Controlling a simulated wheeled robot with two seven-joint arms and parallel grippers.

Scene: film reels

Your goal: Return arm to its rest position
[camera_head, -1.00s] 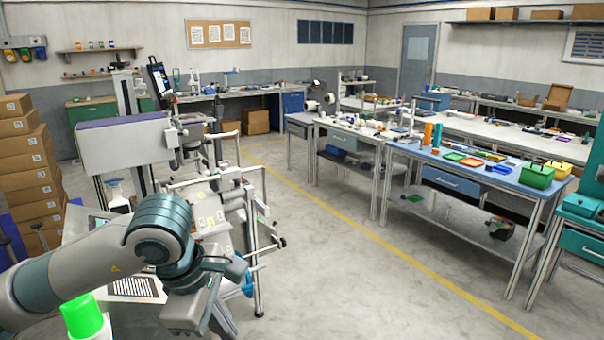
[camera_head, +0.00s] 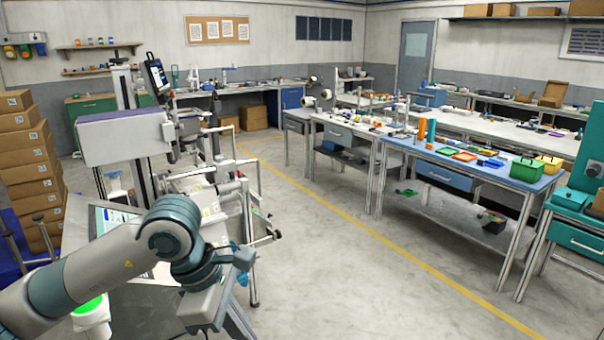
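My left arm (camera_head: 80,277) reaches in from the lower left. It is grey with teal joints and bends at a teal joint near the picture's lower middle-left. Its outer end (camera_head: 212,300) points down in front of a metal bench. A dark grey part (camera_head: 244,261) sticks out to the right of that end. I cannot make out the fingertips, nor whether the gripper is open or shut. No held object is visible. My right arm and gripper are not in view.
A machine with a pale housing (camera_head: 122,140) stands close behind the arm. Stacked cardboard boxes (camera_head: 25,165) stand at the left. A blue-topped workbench (camera_head: 455,165) and a teal machine (camera_head: 585,165) are at the right. The grey floor (camera_head: 320,270) with its yellow line is clear.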

